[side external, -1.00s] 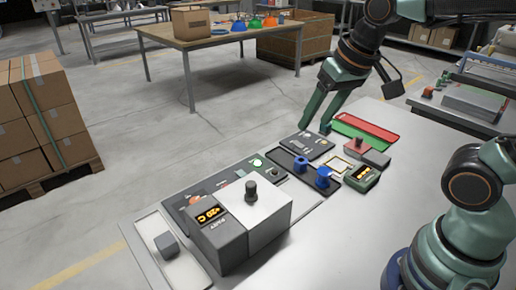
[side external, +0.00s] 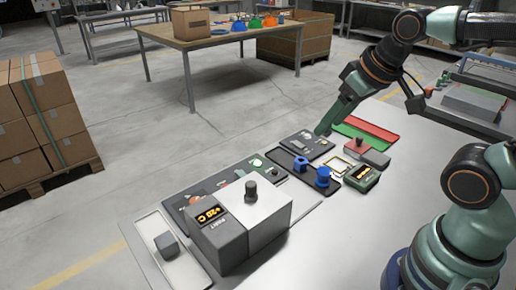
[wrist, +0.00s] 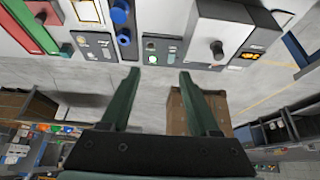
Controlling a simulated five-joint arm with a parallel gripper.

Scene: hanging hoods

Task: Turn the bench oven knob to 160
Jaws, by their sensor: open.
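The bench oven (side external: 245,225) is a grey and silver box near the front of the bench in the side view. Its dark knob (side external: 251,191) stands on the silver top, and its orange display (side external: 208,214) appears to read +20 C. In the wrist view the oven (wrist: 225,30) is at the upper right, with the knob (wrist: 217,50) and lit display (wrist: 249,55). My gripper (side external: 323,131) is above the far part of the bench, well away from the oven. In the wrist view its two fingers (wrist: 160,75) are spread apart with nothing between them.
Between gripper and oven are blue pieces on a dark tray (side external: 336,187) and a panel with a green light (side external: 257,162). A grey block sits in a white tray (side external: 152,228).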

